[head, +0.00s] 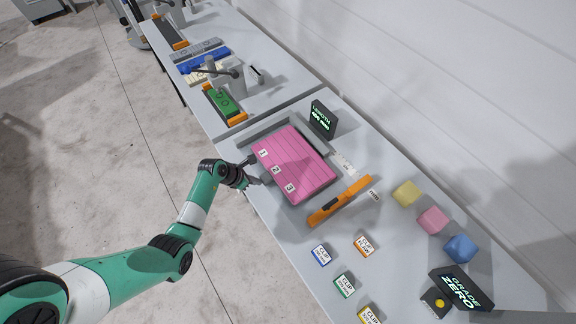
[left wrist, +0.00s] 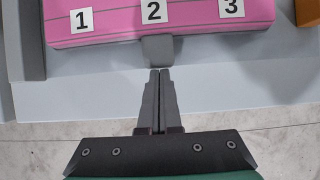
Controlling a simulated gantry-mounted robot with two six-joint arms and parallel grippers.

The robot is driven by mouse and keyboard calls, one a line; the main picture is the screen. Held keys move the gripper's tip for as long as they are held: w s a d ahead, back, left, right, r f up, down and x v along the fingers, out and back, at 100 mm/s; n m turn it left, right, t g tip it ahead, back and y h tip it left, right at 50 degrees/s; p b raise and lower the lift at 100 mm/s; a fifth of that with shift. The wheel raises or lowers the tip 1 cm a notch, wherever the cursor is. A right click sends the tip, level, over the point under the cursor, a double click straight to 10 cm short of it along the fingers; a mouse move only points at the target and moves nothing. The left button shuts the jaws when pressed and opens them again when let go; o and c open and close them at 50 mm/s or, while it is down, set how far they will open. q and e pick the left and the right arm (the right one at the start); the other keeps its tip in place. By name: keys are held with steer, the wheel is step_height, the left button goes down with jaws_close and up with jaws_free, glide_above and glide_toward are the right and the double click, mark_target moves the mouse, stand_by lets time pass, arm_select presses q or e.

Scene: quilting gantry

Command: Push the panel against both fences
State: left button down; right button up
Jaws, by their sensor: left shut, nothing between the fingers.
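The pink panel (head: 308,162) lies on the grey table, with white tags 1, 2 and 3 along its near edge. The panel also shows at the top of the left wrist view (left wrist: 110,22). A low grey fence (head: 283,123) runs along its far-left side, and another grey fence (head: 318,142) runs along its back. I cannot tell whether the panel touches either. My left gripper (head: 260,182) is shut and empty at the panel's near edge. In the left wrist view its fingertips (left wrist: 159,72) point at a small grey block (left wrist: 158,50) below tag 2. My right gripper is out of view.
An orange tool (head: 340,200) lies right of the panel. Several clip boxes (head: 344,285) and yellow, pink and blue blocks (head: 460,248) stand further right. A dark LENGTH display (head: 322,119) stands behind the panel. Table at near right is partly clear.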

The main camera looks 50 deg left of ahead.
arm_select(q)
steer(key=shift+w, duration=0.95)
steer(key=shift+s+p, duration=0.5)
steer(key=shift+s, duration=0.3)
stand_by(0.6)
step_height(320, 180, up, 9)
steer(key=p, duration=1)
stand_by(0.3)
